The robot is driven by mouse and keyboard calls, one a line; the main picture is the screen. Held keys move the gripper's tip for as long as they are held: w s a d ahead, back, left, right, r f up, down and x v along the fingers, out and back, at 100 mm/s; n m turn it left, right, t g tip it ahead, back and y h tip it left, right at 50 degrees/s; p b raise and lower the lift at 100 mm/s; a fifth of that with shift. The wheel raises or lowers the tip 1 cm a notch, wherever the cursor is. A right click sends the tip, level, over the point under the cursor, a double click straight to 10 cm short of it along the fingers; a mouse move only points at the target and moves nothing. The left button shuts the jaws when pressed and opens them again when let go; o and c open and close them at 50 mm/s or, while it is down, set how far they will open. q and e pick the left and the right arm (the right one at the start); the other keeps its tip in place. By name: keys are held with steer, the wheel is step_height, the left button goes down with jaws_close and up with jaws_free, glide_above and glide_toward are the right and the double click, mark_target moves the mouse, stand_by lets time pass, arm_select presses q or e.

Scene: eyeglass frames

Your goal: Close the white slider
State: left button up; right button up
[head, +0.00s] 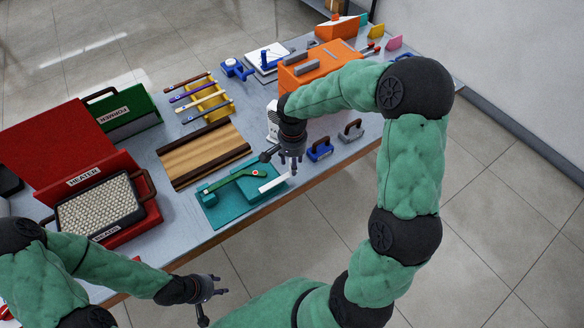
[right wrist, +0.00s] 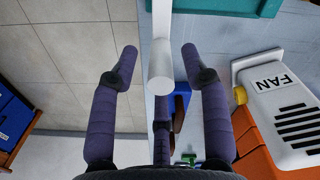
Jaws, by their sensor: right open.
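The white slider (head: 272,184) is a short white bar at the right end of a teal fixture (head: 212,210) near the table's front edge. A green lever lies across the fixture. My right gripper (head: 290,164) is just above and right of the slider's outer end, fingers pointing down. In the right wrist view, the white slider (right wrist: 160,68) appears between the two spread fingers (right wrist: 158,50), with visible gaps on both sides. Whether it lies at finger depth is unclear. My left gripper (head: 211,295) is open and empty, off the table's front edge.
A white box marked FAN (right wrist: 278,88) stands close to my right gripper. Blue (head: 320,150) and dark-handled (head: 352,131) blocks sit to its right. A striped wooden board (head: 200,155) lies behind the fixture.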

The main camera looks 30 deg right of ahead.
steer(key=shift+f, duration=1.25)
jaws_close()
steer(key=w, duration=0.7)
steer(key=shift+w+a, duration=0.1)
steer(key=shift+a, duration=0.2)
jaws_free()
steer(key=shift+r, duration=0.1)
step_height(320, 180, up, 12)
